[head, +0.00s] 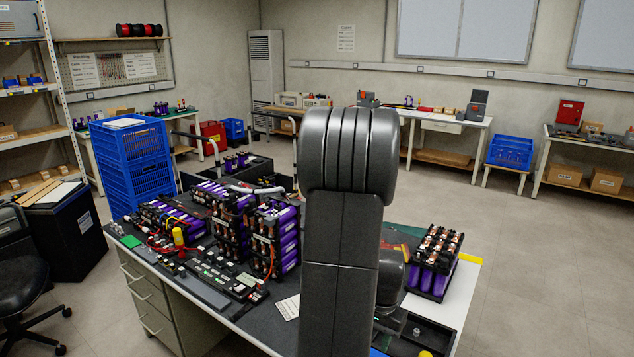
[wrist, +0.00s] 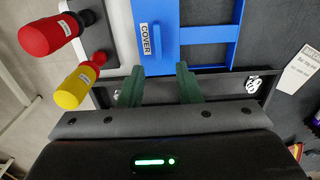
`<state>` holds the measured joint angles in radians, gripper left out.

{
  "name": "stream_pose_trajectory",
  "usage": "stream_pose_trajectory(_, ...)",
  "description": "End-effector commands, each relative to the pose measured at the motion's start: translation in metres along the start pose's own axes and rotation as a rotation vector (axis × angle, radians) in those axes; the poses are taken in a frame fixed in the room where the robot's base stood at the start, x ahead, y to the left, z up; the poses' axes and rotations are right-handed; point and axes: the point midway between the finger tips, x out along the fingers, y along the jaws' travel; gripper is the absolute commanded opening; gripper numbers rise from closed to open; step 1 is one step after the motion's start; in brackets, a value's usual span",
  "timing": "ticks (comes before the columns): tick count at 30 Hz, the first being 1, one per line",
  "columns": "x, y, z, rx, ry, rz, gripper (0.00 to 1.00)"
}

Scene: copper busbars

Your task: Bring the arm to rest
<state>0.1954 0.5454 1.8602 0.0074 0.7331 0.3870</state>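My arm stands upright in the middle of the head view and hides part of the workbench (head: 225,305). My gripper is not clearly visible there. In the wrist view my gripper (wrist: 160,72) has two green fingers spread apart with a gap between them. I see nothing clamped between them. A blue piece labelled COVER (wrist: 195,33) lies beyond the fingertips, partly in line with the gap. How far it is below the fingers is hard to tell.
A red-capped tool (wrist: 45,38) and a yellow-capped tool (wrist: 75,88) are left of the fingers. A purple-celled battery module with copper tops (head: 435,262) stands on the bench's right; more modules (head: 250,235) stand left of my arm. Blue crates (head: 130,165) are stacked behind.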

Motion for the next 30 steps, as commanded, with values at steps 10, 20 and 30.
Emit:
stream_pose_trajectory(10,0.052,0.001,0.001,0.0,-0.004,0.001,0.31)
stream_pose_trajectory(20,0.056,0.001,0.0,0.0,0.001,-0.001,0.31)
stream_pose_trajectory(30,0.054,0.001,0.001,0.0,-0.001,0.0,0.31)
